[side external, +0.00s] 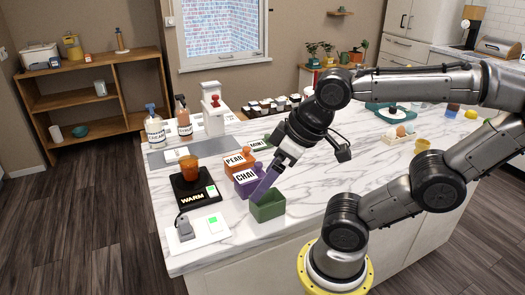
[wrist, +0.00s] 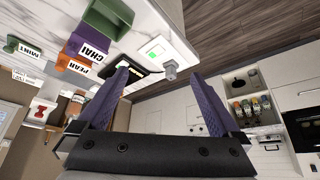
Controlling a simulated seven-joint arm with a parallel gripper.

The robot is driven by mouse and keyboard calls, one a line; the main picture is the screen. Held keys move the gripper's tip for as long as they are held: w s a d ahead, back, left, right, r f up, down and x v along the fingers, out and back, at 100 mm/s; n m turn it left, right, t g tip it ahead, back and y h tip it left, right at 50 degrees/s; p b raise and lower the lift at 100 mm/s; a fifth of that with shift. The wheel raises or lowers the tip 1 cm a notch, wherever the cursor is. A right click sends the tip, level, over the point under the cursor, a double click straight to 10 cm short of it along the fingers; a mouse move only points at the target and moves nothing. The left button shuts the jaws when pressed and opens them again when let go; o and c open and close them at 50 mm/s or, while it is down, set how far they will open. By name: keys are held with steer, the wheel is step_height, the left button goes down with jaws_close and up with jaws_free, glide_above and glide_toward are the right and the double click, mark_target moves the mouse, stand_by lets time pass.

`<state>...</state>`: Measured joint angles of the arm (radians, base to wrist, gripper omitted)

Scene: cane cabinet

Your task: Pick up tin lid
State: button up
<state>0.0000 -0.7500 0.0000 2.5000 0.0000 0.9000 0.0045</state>
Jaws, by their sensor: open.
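My gripper (side external: 265,184) is open and empty, its purple fingers angled down beside the purple CHAI tin (side external: 244,178). The wrist view shows both fingers spread apart (wrist: 158,75) with nothing between them. An orange PEAR tin (side external: 236,163) with a knob on top stands behind the CHAI tin, and a green MINT tin (side external: 260,145) stands farther back. A green box (side external: 268,208) in front looks open at the top. These also show upper left in the wrist view: CHAI (wrist: 88,47), PEAR (wrist: 76,64) and MINT (wrist: 22,47). I cannot tell which piece is the loose tin lid.
A black WARM scale (side external: 193,197) holding an amber cup (side external: 190,168) stands left of the tins. A white pad with a grey device (side external: 186,229) lies at the counter's near left corner. Bottles (side external: 155,130) stand behind. The marble right of the green box is clear.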

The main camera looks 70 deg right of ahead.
steer(key=w+d+r+m, duration=0.3)
steer(key=w+r+m, duration=0.5)
steer(key=r, duration=0.3)
steer(key=w+d+r+m+g+h, duration=0.1)
steer(key=w+d+r+m+g, duration=0.15)
steer(key=w+d+m, duration=0.9)
steer(key=m+g+y, duration=0.1)
steer(key=m+g, duration=0.2)
steer(key=m, duration=0.2)
glide_above(267, 135)
steer(key=shift+n, duration=0.25)
steer(key=f, duration=2.5)
steer(key=shift+s+d+f, duration=0.15)
steer(key=shift+d+f, duration=0.05)
steer(key=shift+d, duration=0.2)
steer(key=shift+a+f, duration=0.2)
steer(key=shift+f, duration=1.25)
steer(key=shift+a+f, duration=0.2)
steer(key=shift+f, duration=1.2)
